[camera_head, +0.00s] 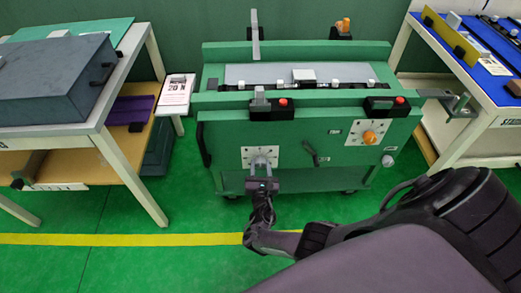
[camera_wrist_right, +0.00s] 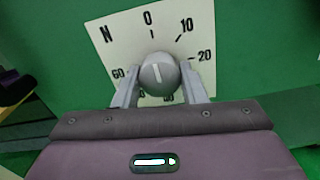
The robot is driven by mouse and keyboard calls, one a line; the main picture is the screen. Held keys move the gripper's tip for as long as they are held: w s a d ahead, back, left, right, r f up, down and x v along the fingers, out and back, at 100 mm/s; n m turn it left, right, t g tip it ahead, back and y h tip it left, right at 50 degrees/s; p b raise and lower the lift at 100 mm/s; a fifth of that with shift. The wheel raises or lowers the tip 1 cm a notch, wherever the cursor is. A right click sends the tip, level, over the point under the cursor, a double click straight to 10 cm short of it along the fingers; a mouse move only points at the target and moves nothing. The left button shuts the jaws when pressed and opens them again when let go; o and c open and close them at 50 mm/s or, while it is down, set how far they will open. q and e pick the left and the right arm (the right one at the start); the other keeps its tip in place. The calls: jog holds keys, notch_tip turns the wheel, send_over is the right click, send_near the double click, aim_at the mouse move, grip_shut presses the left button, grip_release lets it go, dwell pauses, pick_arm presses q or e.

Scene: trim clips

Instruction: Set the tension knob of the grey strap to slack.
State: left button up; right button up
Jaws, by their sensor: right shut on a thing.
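The grey tension knob (camera_wrist_right: 160,74) sits on a white dial plate (camera_head: 246,153) at the left of the green bench's front. The plate carries an N and numbers including 0, 10, 20 and 60. The knob's white line points up, close to the 0 and slightly left of upright in the wrist view. My right gripper (camera_head: 262,172) is shut on this knob, one finger on each side. A grey strap part (camera_head: 254,33) stands upright at the bench's back left. My left gripper is not in view.
An orange knob (camera_head: 369,137) on its own dial is at the right of the bench front, with a small dark lever (camera_head: 312,152) between. Red buttons (camera_head: 283,102) sit on the bench edge. Side tables flank the bench. A card (camera_head: 178,89) reading 20 N stands left.

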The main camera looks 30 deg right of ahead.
jog(key=o, duration=1)
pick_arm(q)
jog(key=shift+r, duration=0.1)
pick_arm(e)
jog(key=shift+s+a, duration=0.1)
jog(key=shift+s, duration=0.05)
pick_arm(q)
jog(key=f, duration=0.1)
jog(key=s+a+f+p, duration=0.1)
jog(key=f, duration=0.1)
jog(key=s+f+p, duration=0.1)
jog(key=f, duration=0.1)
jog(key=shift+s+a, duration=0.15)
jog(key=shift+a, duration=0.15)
pick_arm(e)
jog(key=v, duration=0.7)
jog(key=shift+s+a, duration=0.1)
jog(key=shift+s, duration=0.1)
